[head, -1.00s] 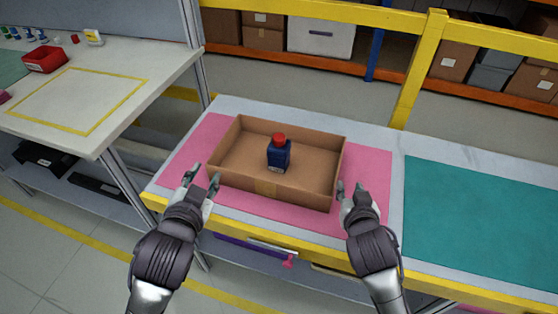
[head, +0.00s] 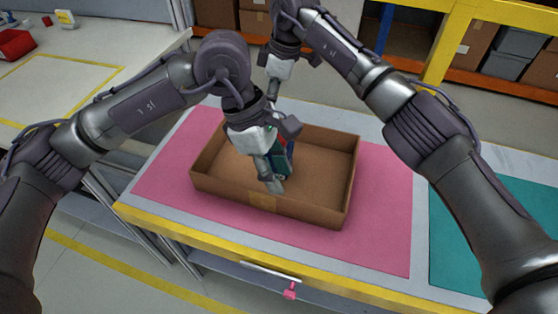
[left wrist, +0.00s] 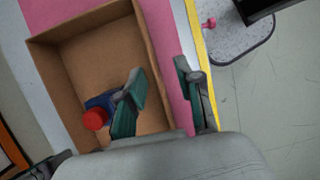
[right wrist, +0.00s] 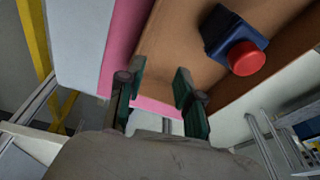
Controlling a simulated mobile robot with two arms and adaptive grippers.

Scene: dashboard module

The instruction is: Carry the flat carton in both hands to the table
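The flat brown carton (head: 330,170), open at the top, lies on a pink mat (head: 385,225) on the workbench. My left gripper (left wrist: 160,95) is open at the carton's near long wall, one finger over the inside and one outside. I cannot tell whether any finger touches the carton.
A white table (head: 140,60) with a yellow outlined rectangle stands at the left, with a red bin (head: 14,44) on it. A teal mat (head: 480,230) lies right of the pink one. A yellow-framed shelf with boxes (head: 480,40) stands behind.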

